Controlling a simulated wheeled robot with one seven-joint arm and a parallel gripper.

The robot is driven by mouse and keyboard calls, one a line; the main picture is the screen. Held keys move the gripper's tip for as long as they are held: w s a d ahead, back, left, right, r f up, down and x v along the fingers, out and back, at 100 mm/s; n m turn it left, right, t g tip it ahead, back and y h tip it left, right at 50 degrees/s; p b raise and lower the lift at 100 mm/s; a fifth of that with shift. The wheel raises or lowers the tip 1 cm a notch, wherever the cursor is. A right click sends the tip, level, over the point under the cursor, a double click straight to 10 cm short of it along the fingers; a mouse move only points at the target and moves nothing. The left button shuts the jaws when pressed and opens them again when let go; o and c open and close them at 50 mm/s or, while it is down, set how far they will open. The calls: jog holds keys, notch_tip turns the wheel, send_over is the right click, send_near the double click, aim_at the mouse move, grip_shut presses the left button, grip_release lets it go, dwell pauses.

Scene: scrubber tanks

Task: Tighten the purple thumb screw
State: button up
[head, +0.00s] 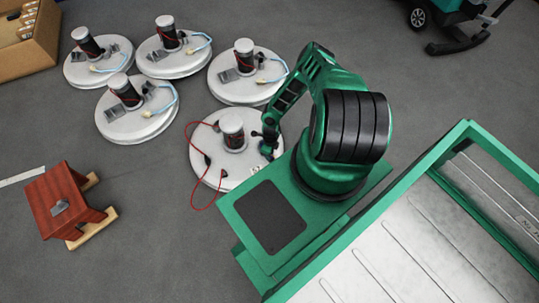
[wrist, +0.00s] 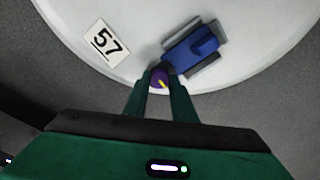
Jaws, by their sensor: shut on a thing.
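The purple thumb screw (wrist: 158,81) shows between my fingertips in the wrist view, with a yellow mark on its face. My gripper (wrist: 160,74) is shut on it. The screw is beside a blue block (wrist: 194,48) with grey plates, on a round white disc (wrist: 250,22). In the head view my gripper (head: 268,150) is low over the right edge of the nearest white disc (head: 208,168). The screw is too small or hidden to make out there.
A label reading 57 (wrist: 104,41) lies on the disc. A dark motor (head: 232,131) and a red cable (head: 188,180) are on it. Several similar white discs (head: 247,92) stand behind. A red-brown stool (head: 58,198) stands at left, a cardboard box (head: 28,45) at upper left.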

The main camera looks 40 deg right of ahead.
jog(key=shift+w, duration=0.3)
jog(key=o, duration=1.1)
jog(key=shift+r, duration=0.1)
jog(key=shift+s, duration=0.15)
notch_tip(320, 180, up, 11)
jog(key=shift+f, duration=0.2)
